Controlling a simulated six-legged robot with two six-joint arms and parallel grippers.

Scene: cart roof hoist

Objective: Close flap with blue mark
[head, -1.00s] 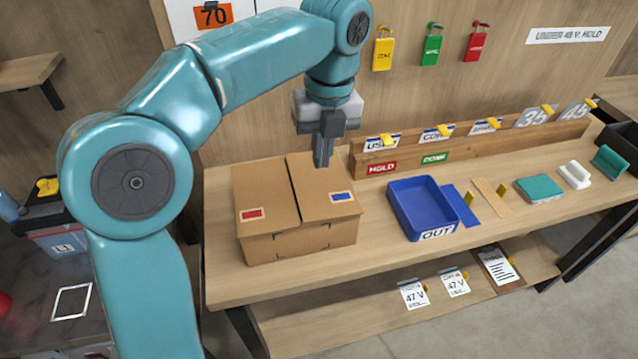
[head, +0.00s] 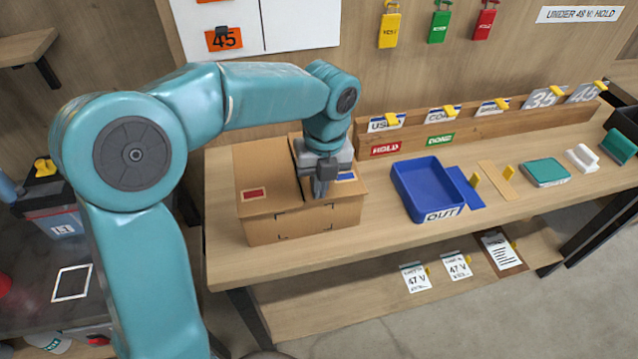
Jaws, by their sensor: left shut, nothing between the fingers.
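A cardboard box (head: 290,226) stands on the left part of the workbench. Its left top flap (head: 262,172) carries a red mark (head: 254,194). Its right top flap (head: 350,190) carries a blue mark (head: 345,176), partly hidden behind my gripper. Both flaps lie across the top, with a dark seam between them; I cannot tell whether the right one is fully flat. My left gripper (head: 321,192) is shut and empty. Its fingers point down at the right flap, just left of the blue mark, touching it or very close. My right gripper is out of view.
A blue OUT tray (head: 403,202) stands right of the box, with a blue card, tan strip and teal block (head: 545,171) beyond it. A wooden rail (head: 480,128) with labels runs along the back. The shelf below holds several papers.

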